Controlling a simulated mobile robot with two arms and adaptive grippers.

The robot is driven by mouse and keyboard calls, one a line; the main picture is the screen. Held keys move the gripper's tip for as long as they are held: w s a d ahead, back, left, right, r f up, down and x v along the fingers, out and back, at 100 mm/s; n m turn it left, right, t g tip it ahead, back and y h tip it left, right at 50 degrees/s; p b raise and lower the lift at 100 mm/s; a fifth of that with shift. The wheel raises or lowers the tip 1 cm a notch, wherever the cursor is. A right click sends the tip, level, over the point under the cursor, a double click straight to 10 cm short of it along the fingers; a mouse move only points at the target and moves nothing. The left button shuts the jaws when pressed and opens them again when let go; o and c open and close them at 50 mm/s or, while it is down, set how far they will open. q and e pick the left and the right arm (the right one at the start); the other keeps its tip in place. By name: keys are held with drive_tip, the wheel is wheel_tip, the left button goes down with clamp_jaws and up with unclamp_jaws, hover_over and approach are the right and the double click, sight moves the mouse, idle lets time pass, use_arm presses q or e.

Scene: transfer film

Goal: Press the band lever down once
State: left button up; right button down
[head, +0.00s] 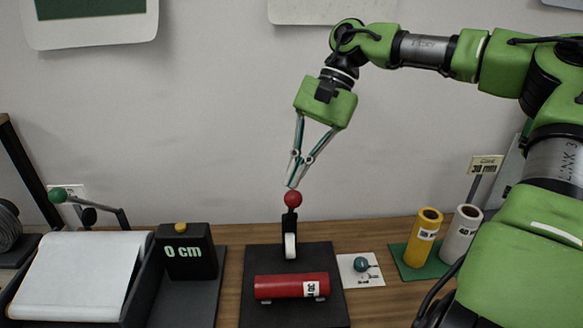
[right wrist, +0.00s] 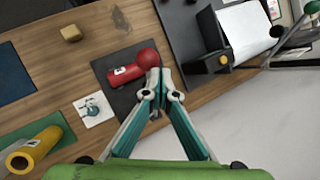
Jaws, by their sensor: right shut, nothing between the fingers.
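A lever with a red ball knob (head: 293,199) stands upright on a black base plate (head: 260,262), with a black stem and a white part below it. My right gripper (head: 291,185) points down, its fingers shut and empty, with the tips just above the red knob. In the right wrist view the red knob (right wrist: 148,58) shows right beside the shut fingertips (right wrist: 158,75); I cannot tell whether they touch. A red cylinder (head: 278,287) with a white label lies on the plate in front of the lever. My left gripper is not in view.
To the left are a black block reading "0 cm" (head: 187,252), a white sheet (head: 80,275) and a green-knobbed lever (head: 57,195). To the right are a white card with a small teal ball (head: 361,264), a yellow roll (head: 422,238) and a white roll (head: 461,234).

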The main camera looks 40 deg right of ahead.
drive_tip(key=s+a+f+b, duration=0.4)
drive_tip(key=s+a+b, duration=0.1)
drive_tip(key=b, duration=0.3)
drive_tip(key=shift+s+a+f, duration=0.25)
drive_tip(key=shift+s+f, duration=0.1)
drive_tip(key=shift+s, duration=0.4)
idle(6.4)
